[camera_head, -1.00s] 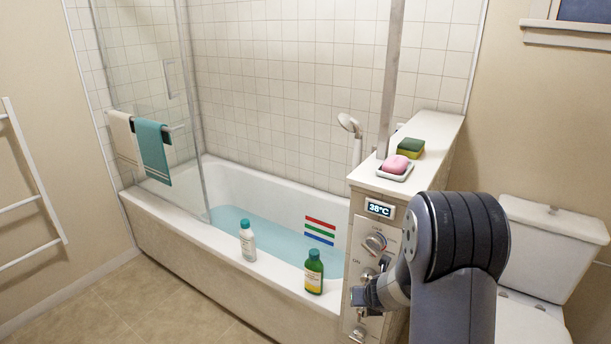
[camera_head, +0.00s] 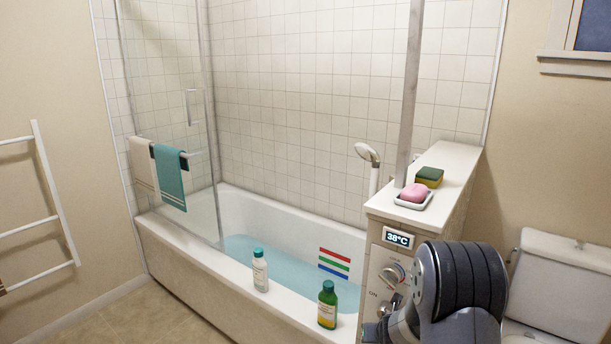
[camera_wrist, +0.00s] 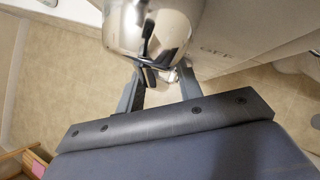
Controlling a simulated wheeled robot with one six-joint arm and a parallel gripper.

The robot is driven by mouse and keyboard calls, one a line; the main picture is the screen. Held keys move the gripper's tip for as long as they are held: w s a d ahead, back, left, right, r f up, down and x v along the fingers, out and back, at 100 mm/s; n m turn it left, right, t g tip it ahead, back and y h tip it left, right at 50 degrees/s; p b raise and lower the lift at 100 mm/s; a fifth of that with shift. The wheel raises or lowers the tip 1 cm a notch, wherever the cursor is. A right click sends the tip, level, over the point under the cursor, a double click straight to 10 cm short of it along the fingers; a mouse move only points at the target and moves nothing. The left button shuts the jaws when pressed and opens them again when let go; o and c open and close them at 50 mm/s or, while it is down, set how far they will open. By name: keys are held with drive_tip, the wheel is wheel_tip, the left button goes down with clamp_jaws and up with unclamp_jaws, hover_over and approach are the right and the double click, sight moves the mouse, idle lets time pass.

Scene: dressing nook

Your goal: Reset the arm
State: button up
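The gripper itself is mostly cut off or hidden there.
The panel carries a 38°C display (camera_head: 398,238) and a dial (camera_head: 393,273). A pink soap (camera_head: 414,192) on a dish and a green-yellow sponge (camera_head: 429,177) lie on the ledge. Two bottles, white (camera_head: 260,272) and green (camera_head: 327,308), stand on the tub rim. A toilet (camera_head: 562,275) is at right.

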drive_tip(key=shift+r+p, duration=0.15)
drive_tip(key=shift+p, duration=0.35)
drive_tip(key=p+v, duration=0.4)
drive_tip(key=v, duration=0.7)
drive_tip(key=b+x, duration=0.4)
drive_tip(key=x, duration=0.7)
drive_tip(key=shift+s+d+f, duration=0.1)
drive_tip(key=shift+f, duration=0.15)
drive_tip(key=shift+w+f+b, duration=0.2)
drive_tip(key=shift+f+b, duration=0.05)
drive_tip(key=shift+b, duration=0.45)
drive_tip(key=b, duration=0.2)
drive_tip(key=a+t+y+b, duration=0.1)
drive_tip(key=b, duration=0.2)
drive_tip(key=shift+w+r+m, duration=0.2)
drive_tip(key=shift+r+m, duration=0.05)
drive_tip(key=shift+m, duration=0.05)
drive_tip(key=shift+a+r+b, duration=0.1)
drive_tip(key=shift+r+b, duration=0.05)
drive_tip(key=shift+b, duration=0.15)
